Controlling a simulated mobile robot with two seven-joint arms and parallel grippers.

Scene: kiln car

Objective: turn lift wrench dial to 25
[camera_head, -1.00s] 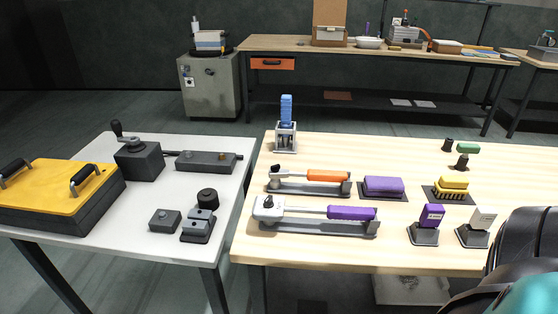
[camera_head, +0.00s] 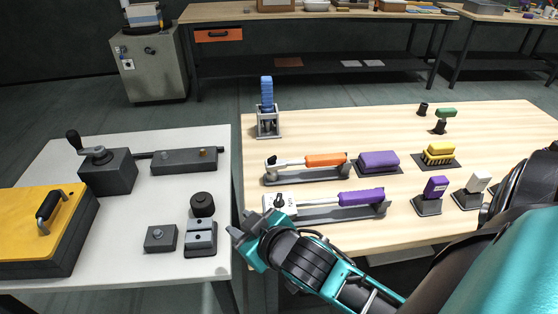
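Two wrenches lie in grey cradles on the wooden table: one with an orange handle (camera_head: 326,160) behind, one with a purple handle (camera_head: 361,197) in front. Each has a dark knob at its left end; the purple one's knob (camera_head: 279,201) sits on a pale head. I cannot tell which is the lift wrench, and no dial numbers are readable. My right gripper (camera_head: 250,228) is at the table's front left edge, just in front of and left of the purple wrench's head, partly covering that cradle's left end. I cannot tell its finger gap or any contact. My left gripper is out of view.
A blue-handled tool (camera_head: 267,94) stands behind the wrenches. A purple block (camera_head: 378,161), a yellow brush (camera_head: 439,152) and upright stamps (camera_head: 434,188) are to the right. A grey-white table (camera_head: 133,216) with a crank box (camera_head: 108,171) is left across a narrow gap.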

